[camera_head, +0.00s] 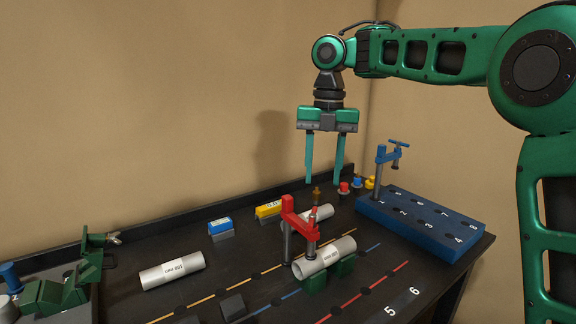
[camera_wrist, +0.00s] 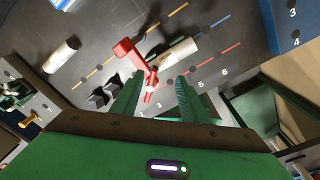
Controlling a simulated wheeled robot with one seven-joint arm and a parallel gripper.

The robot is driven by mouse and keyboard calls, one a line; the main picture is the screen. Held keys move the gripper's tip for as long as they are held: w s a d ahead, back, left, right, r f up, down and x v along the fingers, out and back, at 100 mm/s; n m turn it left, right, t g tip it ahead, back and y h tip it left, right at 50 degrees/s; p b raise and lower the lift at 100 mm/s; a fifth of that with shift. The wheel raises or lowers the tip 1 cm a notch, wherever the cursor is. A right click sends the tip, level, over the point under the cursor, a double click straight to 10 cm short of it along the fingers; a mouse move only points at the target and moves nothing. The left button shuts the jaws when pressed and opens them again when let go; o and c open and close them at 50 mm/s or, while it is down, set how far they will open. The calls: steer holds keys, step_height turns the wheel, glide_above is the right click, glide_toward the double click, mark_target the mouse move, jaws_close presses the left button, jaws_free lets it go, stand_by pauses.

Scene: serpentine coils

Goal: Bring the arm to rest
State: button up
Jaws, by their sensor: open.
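My gripper (camera_head: 322,182) hangs from the green arm above the dark table (camera_head: 120,298), with its two long green fingers apart and pointing down. Nothing is between the fingers in the head view. Below it a red clamp (camera_head: 297,222) stands at a pale tube (camera_head: 325,258) that lies on green supports (camera_head: 314,283). The wrist view shows the gripper's fingers (camera_wrist: 158,108) spread, with the red clamp (camera_wrist: 131,53) below and beyond them. Whether the clamp touches the tube is hard to tell.
Another pale tube (camera_head: 171,273) lies at left. A second tube (camera_head: 318,214) lies behind the clamp. A blue numbered block (camera_head: 420,222) with a blue clamp (camera_head: 380,160) stands at right. Blue (camera_head: 220,227) and yellow (camera_head: 268,210) labelled blocks stand at the back. Air around my gripper is clear.

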steer(key=s+d+f+m, duration=0.3)
steer(key=s+d+m, duration=0.4)
steer(key=d+m, duration=0.45)
steer(key=s+d+f+m, duration=0.4)
steer(key=s+d+m, duration=0.3)
steer(key=d+m, duration=0.4)
steer(key=s+d+f+m, duration=0.5)
steer(key=s+m, duration=0.4)
steer(key=s, duration=0.1)
steer(key=s+d+f+m, duration=0.5)
steer(key=s+f+m, duration=0.1)
steer(key=s+m, duration=0.3)
steer(key=shift+s+t, duration=0.3)
steer(key=shift+s, duration=0.35)
steer(key=shift+w+f, duration=0.25)
steer(key=shift+w, duration=0.4)
